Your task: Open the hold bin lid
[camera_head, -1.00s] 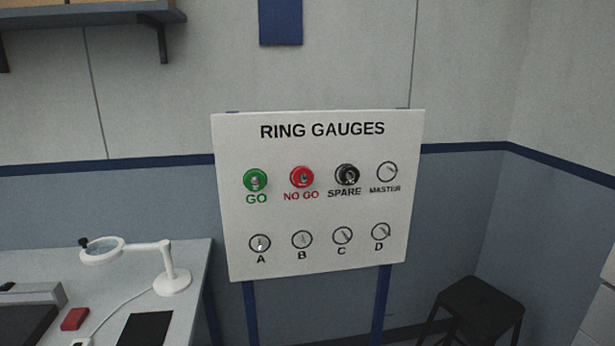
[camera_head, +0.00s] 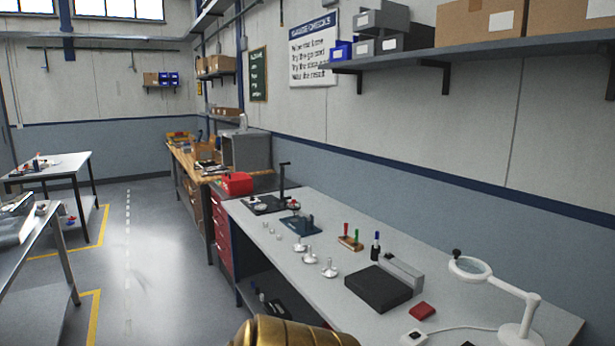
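I cannot make out a hold bin or its lid in the head view. A red box (camera_head: 236,184) stands at the far end of the grey workbench, too small to identify for sure. Neither of my grippers shows in this view. A brass-coloured rounded part is at the bottom edge, and I cannot tell what it is.
The grey workbench (camera_head: 262,238) runs along the right wall, with a black block (camera_head: 378,288), a red block (camera_head: 422,311) and a white magnifier lamp (camera_head: 516,298) on it. A wooden bench (camera_head: 190,160) stands beyond. Metal tables are at the left. The floor aisle (camera_head: 150,262) between is clear.

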